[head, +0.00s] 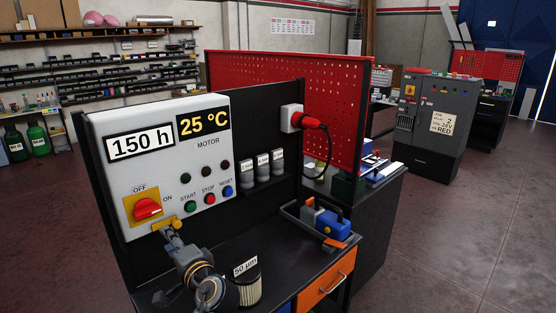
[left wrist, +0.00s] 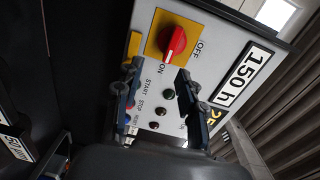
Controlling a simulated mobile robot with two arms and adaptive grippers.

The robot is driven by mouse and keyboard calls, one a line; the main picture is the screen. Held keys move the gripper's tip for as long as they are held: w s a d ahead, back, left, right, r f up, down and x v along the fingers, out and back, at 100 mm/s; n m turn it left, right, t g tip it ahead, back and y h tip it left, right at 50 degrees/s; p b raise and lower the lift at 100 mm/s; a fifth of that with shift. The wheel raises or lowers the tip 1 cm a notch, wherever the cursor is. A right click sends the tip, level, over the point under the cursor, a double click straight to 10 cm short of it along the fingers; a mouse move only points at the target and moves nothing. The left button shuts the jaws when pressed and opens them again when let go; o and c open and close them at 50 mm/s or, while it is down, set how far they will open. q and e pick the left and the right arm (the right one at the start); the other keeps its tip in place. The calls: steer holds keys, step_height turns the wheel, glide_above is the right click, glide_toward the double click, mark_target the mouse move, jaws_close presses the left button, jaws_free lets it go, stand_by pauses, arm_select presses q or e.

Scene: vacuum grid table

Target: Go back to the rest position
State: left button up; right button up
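The control panel (head: 115,180) shows 150 h and 25 °C. Its red rotary switch (head: 147,208) sits on a yellow plate, and also shows in the left wrist view (left wrist: 174,43). The knob's grip appears turned toward ON; this is clearer in the wrist view. My left gripper (head: 173,236) is in front of the panel's lower edge, below and right of the switch. In the left wrist view its two fingers (left wrist: 158,97) are spread apart with nothing between them. The START, STOP and RESET buttons (head: 209,198) are right of the switch. My right gripper is not in view.
A filter labelled 50 µm (head: 247,284) stands close beside my left arm on the black bench. A red plug with cable (head: 310,122), several small containers (head: 263,167) and a tray with a blue tool (head: 330,223) are to the right. An orange drawer (head: 326,284) is below.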

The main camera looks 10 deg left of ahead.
arm_select(q)
steer(key=s+d+f+n+g+h, duration=0.2)
steer(key=s+f+n+g+h, duration=0.3)
steer(key=s+f, duration=1.1)
steer(key=s+d+f+g+h, duration=0.1)
steer(key=s+d+f+h, duration=0.15)
steer(key=s, duration=0.35)
steer(key=s+d+f+g+h, duration=0.1)
steer(key=s+d+h, duration=0.25)
steer(key=s, duration=0.35)
steer(key=s+d+f+g+h, duration=0.1)
steer(key=s+d+f+h, duration=0.1)
steer(key=s+d+h, duration=0.3)
step_height(320, 180, down, 26)
steer(key=s+g+y+b, duration=0.1)
steer(key=y+b, duration=0.1)
steer(key=y, duration=0.1)
steer(key=s+a+f, duration=0.2)
steer(key=s+f, duration=0.7)
steer(key=f, duration=0.1)
steer(key=s+a+f+g+b, duration=0.1)
steer(key=s+a+f, duration=0.1)
steer(key=s+f, duration=0.7)
steer(key=shift+f+b, duration=0.3)
steer(key=shift+f, duration=0.25)
